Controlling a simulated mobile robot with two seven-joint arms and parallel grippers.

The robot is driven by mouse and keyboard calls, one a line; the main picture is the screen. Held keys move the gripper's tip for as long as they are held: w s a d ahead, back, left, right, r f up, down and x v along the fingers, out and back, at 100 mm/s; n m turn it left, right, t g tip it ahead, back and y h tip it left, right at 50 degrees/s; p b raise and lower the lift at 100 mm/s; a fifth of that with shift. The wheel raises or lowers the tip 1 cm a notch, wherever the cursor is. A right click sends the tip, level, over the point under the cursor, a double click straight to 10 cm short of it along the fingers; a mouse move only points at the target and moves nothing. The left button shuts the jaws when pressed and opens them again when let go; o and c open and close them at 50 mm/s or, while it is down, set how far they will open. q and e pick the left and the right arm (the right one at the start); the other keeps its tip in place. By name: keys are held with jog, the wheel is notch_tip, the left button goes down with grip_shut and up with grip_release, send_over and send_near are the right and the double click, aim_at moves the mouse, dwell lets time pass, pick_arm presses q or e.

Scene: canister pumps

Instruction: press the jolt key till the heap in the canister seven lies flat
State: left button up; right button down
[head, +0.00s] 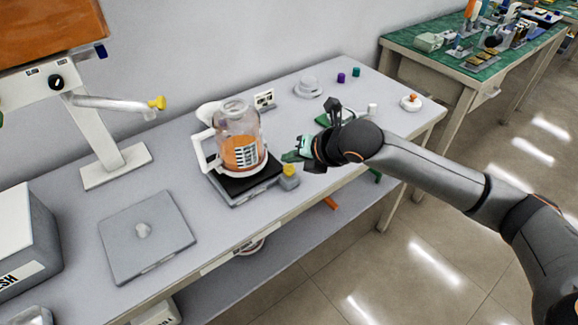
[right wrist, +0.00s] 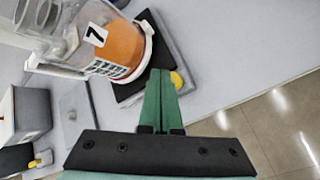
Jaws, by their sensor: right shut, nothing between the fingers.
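The canister seven (head: 238,118) is a clear jug with a white handle, standing on a black pad. Its "7" label shows in the right wrist view (right wrist: 96,34). Orange contents (head: 240,151) fill its lower part; whether their top is heaped or flat is hard to tell. The yellow key (head: 289,170) sits on a small grey block at the pad's front right corner; it also shows in the right wrist view (right wrist: 177,80), partly behind the fingers. My right gripper (head: 288,156) is shut and empty, its green fingertips just above the key, contact not visible. My left gripper is out of view.
A grey plate with a knob (head: 146,242) lies front left. A white stand (head: 110,160) with a yellow-tipped spout rises behind it. A grey box (head: 25,240) is at far left. A round lid (head: 309,87) and small caps (head: 341,77) lie at the back right.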

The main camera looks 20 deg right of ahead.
jog(key=shift+f, duration=0.2)
jog(key=shift+f, duration=0.2)
jog(key=shift+f, duration=0.85)
dwell(0.9)
jog(key=shift+r, duration=0.1)
jog(key=shift+r+p, duration=1.15)
jog(key=shift+p, duration=0.45)
